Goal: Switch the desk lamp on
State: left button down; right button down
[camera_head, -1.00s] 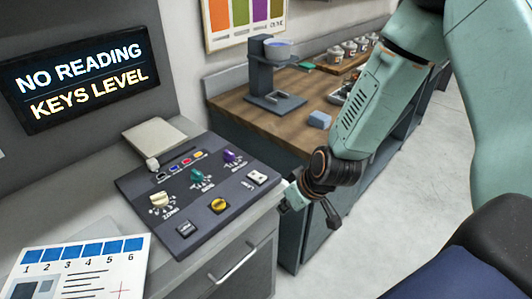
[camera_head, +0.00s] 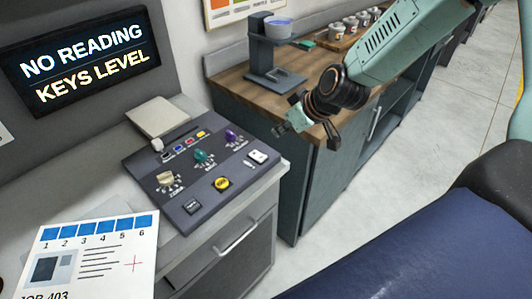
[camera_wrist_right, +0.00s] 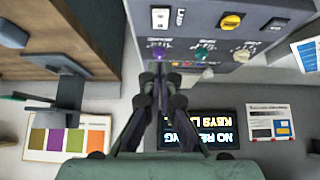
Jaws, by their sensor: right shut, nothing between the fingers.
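A white rocker switch (camera_head: 257,156), labelled LAMP, sits at the right end of the dark control panel (camera_head: 178,186). The switch also shows in the right wrist view (camera_wrist_right: 160,19), at the top. No desk lamp can be clearly made out. My right gripper (camera_head: 282,129) is above and behind the panel's right end, apart from the switch. In the right wrist view its black fingers (camera_wrist_right: 160,76) are together and empty, pointing towards the panel. Whether the switch is pressed is too small to tell. My left gripper is not in view.
The panel carries coloured knobs and a yellow button (camera_head: 222,184). A display (camera_head: 85,65) reads NO READING, KEYS LEVEL. A printed card (camera_head: 110,262) lies in front. A wooden counter (camera_head: 240,88) with a grey stand (camera_head: 272,52) is behind.

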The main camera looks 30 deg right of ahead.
jog(key=f+b, duration=0.2)
jog(key=b, duration=0.3)
send_over(260, 156)
jog(key=s, duration=0.2)
jog(key=f, duration=0.6)
jog(key=shift+d, duration=0.25)
notch_tip(260, 156, down, 2)
jog(key=shift+s+f, duration=0.1)
jog(key=shift+f, duration=0.1)
jog(key=shift+d+f, duration=0.2)
jog(key=shift+f, duration=0.4)
jog(key=shift+a, duration=0.1)
jog(key=shift+s, duration=0.1)
